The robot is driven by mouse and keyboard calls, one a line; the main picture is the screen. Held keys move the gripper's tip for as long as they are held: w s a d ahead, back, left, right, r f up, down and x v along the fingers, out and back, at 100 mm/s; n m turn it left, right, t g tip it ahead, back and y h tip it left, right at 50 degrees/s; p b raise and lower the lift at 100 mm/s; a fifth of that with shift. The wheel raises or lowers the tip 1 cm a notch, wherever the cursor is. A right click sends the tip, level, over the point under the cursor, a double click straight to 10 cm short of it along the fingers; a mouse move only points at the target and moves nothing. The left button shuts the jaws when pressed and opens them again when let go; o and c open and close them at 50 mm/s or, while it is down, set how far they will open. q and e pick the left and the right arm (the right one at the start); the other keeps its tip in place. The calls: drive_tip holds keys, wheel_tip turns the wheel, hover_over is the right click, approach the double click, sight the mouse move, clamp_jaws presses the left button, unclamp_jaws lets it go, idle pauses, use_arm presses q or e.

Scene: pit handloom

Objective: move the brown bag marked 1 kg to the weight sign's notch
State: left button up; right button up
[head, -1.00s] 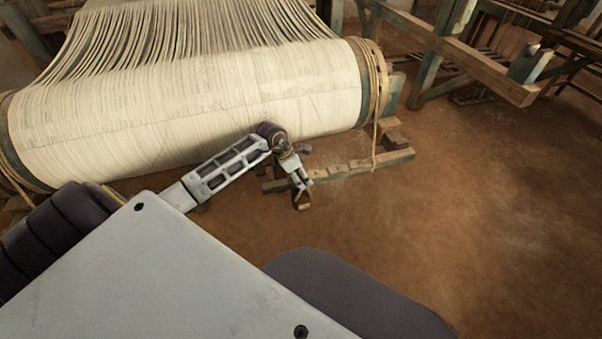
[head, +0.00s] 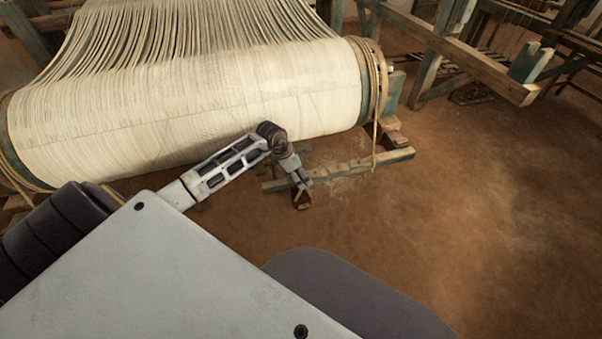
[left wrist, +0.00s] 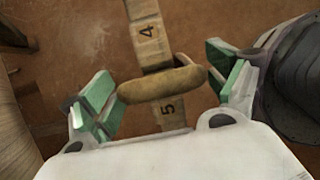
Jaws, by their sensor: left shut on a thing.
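My left gripper (head: 302,197) is low beside the big cream warp roller, over the near end of a notched wooden bar (head: 345,171). In the left wrist view its green-padded fingers (left wrist: 168,86) are on either side of a brown, rounded bag (left wrist: 160,85), which they hold. The bag lies across my view of the bar, between the numerals 4 and 5. I cannot see a 1 kg mark on it, and I cannot tell whether it touches the bar. No weight sign can be made out. My right gripper is not in view.
The warp roller (head: 190,95) with its cream threads fills the upper left. A rope (head: 376,125) hangs from its right end to the bar. Wooden loom frames (head: 455,50) stand at the upper right. The brown earth floor (head: 500,220) is open at the right.

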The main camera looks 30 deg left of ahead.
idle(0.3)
use_arm(q)
drive_tip(key=o, duration=1.8)
drive_tip(key=shift+o, duration=0.3)
drive_tip(key=shift+s+f, duration=0.1)
drive_tip(key=shift+f, duration=0.05)
drive_tip(key=shift+v, duration=3.8)
